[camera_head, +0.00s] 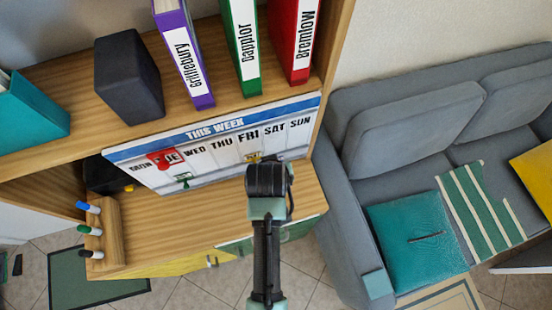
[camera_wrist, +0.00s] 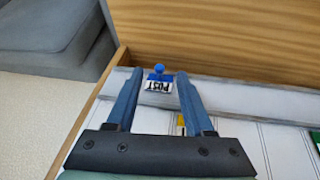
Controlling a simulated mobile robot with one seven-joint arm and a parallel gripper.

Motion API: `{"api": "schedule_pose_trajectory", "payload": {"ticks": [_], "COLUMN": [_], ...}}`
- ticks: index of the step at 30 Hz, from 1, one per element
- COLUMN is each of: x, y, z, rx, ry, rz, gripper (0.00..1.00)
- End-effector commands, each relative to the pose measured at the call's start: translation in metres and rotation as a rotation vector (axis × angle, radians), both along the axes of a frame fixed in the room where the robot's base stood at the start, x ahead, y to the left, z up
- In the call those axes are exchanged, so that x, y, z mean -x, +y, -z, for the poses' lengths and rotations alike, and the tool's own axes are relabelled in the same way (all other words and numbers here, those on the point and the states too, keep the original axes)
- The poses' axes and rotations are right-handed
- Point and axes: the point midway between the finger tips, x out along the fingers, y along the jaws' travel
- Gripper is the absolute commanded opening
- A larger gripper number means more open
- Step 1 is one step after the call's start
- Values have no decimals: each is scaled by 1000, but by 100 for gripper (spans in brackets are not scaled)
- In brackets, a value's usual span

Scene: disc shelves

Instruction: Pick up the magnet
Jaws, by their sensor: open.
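A small blue round magnet (camera_wrist: 159,69) sits at the top edge of a white card marked POST (camera_wrist: 158,87) in the wrist view. Card and magnet are on the white weekly board (camera_wrist: 240,110). My gripper (camera_wrist: 160,80) is open, with one finger on each side of the card and magnet and a gap showing on both sides. Whether the fingertips touch the board I cannot tell. In the head view my gripper (camera_head: 268,178) is in front of the board's lower right (camera_head: 218,158) and the blue magnet is hidden there.
A marker holder (camera_head: 107,232) stands at the left. Binders fill part of the upper shelf. A grey sofa (camera_head: 400,135) is right.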

Motion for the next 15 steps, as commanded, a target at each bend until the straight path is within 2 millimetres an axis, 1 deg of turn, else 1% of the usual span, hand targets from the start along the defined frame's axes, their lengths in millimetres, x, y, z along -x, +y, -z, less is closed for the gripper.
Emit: {"api": "schedule_pose_trajectory", "payload": {"ticks": [3,6,14,15], "x": [-6,-8,-9,-9], "y": [-1,-1,-1,-1], "z": [12,17,19,19], "rx": [0,0,0,0], "ry": [0,0,-2,-2], "rz": [0,0,0,0], "gripper": [53,53,53,47]}}
